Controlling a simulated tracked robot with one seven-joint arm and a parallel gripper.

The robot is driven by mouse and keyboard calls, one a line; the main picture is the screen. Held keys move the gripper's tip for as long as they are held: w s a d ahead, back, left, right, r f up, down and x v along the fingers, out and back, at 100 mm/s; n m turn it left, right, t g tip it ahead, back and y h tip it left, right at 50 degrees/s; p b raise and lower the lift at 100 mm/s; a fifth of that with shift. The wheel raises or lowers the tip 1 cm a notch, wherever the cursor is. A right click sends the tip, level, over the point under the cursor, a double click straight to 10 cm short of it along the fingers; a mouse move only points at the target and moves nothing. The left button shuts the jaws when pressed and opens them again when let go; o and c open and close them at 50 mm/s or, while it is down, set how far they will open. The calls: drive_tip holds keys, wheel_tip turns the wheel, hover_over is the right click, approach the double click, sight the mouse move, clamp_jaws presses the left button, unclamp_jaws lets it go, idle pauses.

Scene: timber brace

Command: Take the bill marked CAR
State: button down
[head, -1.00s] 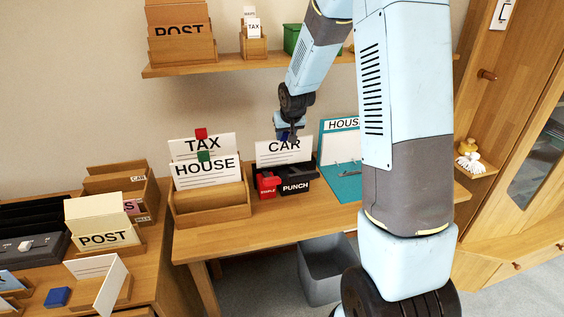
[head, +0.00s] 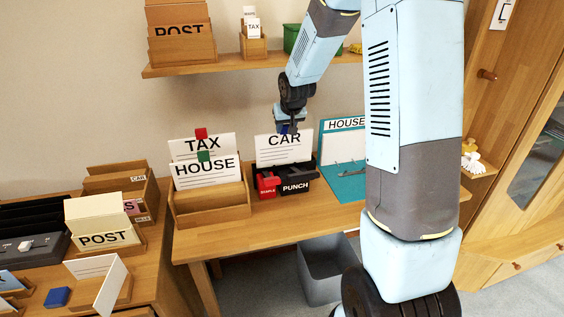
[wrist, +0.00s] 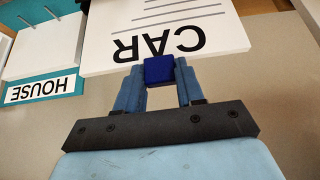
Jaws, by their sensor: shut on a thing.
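The white bill marked CAR (head: 285,153) stands upright behind the stapler and punch on the table in the head view. In the wrist view the CAR bill (wrist: 180,22) shows upside down, with a blue block (wrist: 159,70) at its lettered edge. My gripper (head: 288,128) is at the bill's top edge. In the wrist view my gripper (wrist: 159,75) has its blue fingers shut on the blue block at the bill's edge. Whether the bill's foot still touches its black holder is hidden.
The red stapler (head: 267,184) and black punch (head: 296,187) stand in front of the bill. A wooden holder with TAX and HOUSE (head: 210,205) bills is left. A shelf (head: 230,66) hangs above.

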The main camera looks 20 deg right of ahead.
wheel_tip(320, 180, up, 7)
idle(1.2)
idle(0.5)
